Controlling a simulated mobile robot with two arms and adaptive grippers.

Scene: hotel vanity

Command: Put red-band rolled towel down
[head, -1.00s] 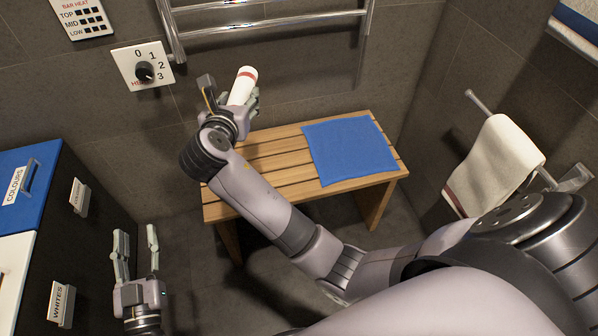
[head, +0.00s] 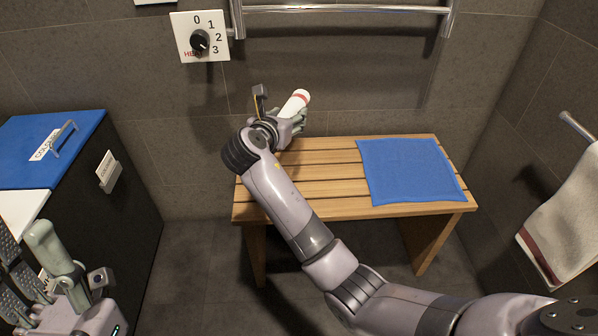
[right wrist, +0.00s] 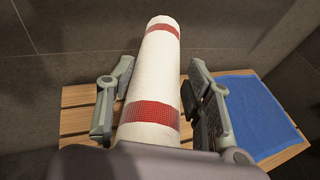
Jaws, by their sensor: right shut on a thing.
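The red-band rolled towel (head: 297,102) is a white roll with red bands. It is held above the left part of the slatted wooden bench (head: 310,190). My right gripper (head: 284,116) is shut on it, partly hiding its lower end in the head view. In the right wrist view the towel (right wrist: 155,80) lies lengthwise between the fingers, tilted, with two red bands showing. My left gripper (head: 42,262) is open and empty at the lower left, near the cabinet.
A blue mat (head: 410,170) lies flat on the bench's right side; the slats left of it look bare. A heated rail (head: 345,9) and heat dial (head: 200,42) are on the wall behind. A blue-and-white-topped cabinet (head: 130,215) stands left. A white towel (head: 568,225) hangs at right.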

